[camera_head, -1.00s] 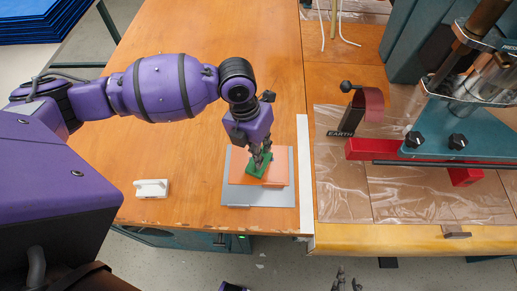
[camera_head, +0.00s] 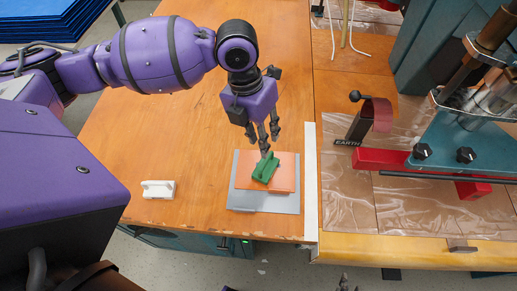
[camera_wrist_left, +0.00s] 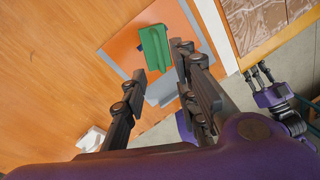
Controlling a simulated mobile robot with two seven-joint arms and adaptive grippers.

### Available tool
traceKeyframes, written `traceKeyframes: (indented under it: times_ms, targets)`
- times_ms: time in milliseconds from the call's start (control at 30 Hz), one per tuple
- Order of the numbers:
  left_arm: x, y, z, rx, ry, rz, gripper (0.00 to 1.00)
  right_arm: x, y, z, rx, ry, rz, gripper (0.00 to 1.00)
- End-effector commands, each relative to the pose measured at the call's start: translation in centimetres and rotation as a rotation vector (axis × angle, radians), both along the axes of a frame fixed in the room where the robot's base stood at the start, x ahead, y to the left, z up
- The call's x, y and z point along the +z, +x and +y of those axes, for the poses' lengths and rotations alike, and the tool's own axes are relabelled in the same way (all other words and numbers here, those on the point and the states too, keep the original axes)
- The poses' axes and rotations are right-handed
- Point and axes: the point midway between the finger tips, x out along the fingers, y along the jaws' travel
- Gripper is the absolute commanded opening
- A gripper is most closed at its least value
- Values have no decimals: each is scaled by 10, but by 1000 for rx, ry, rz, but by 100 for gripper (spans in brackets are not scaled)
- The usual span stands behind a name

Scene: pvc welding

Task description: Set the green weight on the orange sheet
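The green weight (camera_head: 265,169) rests on the orange sheet (camera_head: 285,180), a little toward its far side. The orange sheet lies on a grey sheet (camera_head: 262,203) on the wooden table. In the left wrist view the green weight (camera_wrist_left: 154,46) lies on the orange sheet (camera_wrist_left: 122,47), beyond my fingers. My left gripper (camera_head: 262,143) is open and empty, just above and behind the weight; its spread fingers show in the wrist view (camera_wrist_left: 160,62). My right gripper (camera_wrist_left: 257,72) is low beside the table, its fingers apart and empty.
A white handled block (camera_head: 158,189) stands on the table left of the sheets. A pale strip (camera_head: 310,185) runs along the right of the sheets. Beyond it are a red-and-teal machine (camera_head: 440,150) and clear film (camera_head: 400,205). The table's front edge is close.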

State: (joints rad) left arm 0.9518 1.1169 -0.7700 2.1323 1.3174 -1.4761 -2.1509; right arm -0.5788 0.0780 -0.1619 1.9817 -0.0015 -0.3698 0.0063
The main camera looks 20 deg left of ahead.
Motion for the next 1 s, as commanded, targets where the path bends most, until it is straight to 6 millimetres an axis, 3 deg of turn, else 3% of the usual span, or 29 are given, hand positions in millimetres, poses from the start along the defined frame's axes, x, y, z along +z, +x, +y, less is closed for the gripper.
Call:
traceKeyframes:
  times_ms: [100,300,1000]
  targets:
    - [20,2,4,0,0,-5,27,0,0,0,3,0,1,28]
    - [33,1,6,-2,0,-2,27,0,-2,0,6,-1,4,28]
    - [34,1,6,-1,0,0,27,0,-1,1,4,0,2,28]
